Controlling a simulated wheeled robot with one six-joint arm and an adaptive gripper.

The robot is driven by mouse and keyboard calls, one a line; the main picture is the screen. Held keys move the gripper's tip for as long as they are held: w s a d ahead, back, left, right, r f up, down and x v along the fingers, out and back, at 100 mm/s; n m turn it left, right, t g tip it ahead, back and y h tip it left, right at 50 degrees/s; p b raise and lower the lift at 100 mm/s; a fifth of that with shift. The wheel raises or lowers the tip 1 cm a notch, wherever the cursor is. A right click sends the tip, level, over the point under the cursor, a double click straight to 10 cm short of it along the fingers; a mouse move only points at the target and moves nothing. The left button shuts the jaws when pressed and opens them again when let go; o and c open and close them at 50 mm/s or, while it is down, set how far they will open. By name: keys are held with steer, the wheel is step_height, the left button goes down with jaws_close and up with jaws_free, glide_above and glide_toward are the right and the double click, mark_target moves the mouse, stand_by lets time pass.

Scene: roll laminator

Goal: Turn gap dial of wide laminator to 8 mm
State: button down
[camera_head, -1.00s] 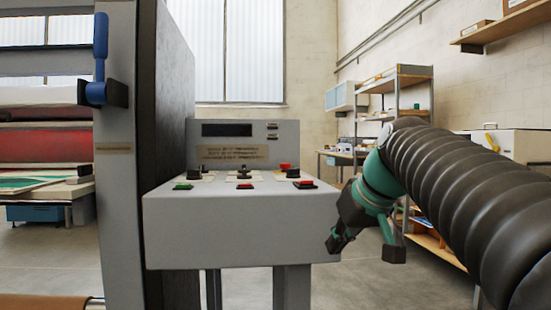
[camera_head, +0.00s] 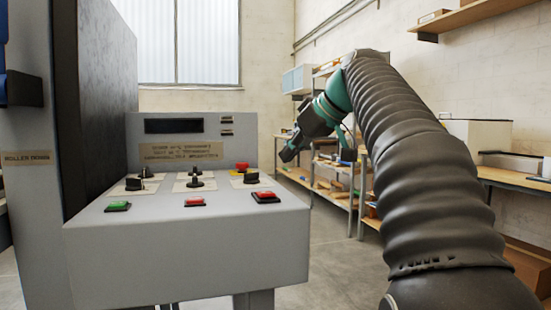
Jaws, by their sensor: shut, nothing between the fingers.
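The grey control console (camera_head: 190,240) of the laminator stands at the left centre. Its sloped top carries black knobs: a left knob (camera_head: 134,183), a middle knob (camera_head: 196,178) and a right knob (camera_head: 251,177). I cannot tell which is the gap dial, and no scale marks are readable. A dark display (camera_head: 174,126) on the upright panel shows no readable figure. My gripper (camera_head: 288,153) is right of the console's back panel, above console-top height, tilted down to the left. It is shut, empty and apart from the console.
Green (camera_head: 117,206) and red (camera_head: 194,202) buttons lie along the console's front edge. A red mushroom button (camera_head: 242,166) stands behind the right knob. The dark laminator side panel (camera_head: 105,100) rises at left. Shelves (camera_head: 340,175) and a bench (camera_head: 515,180) stand at right.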

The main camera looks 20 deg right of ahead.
mark_target(250, 181)
steer(key=b+x, duration=0.1)
steer(key=x, duration=0.7)
steer(key=shift+s, duration=0.1)
steer(key=w, duration=0.1)
steer(key=w+a, duration=0.1)
steer(key=w, duration=0.1)
steer(key=shift+a+f+p, duration=0.3)
steer(key=shift+p, duration=0.1)
steer(key=shift+w+a, duration=0.3)
steer(key=shift+w, duration=0.25)
steer(key=shift+s+a+m, duration=0.1)
steer(key=shift+s+m, duration=0.05)
steer(key=shift+m, duration=0.15)
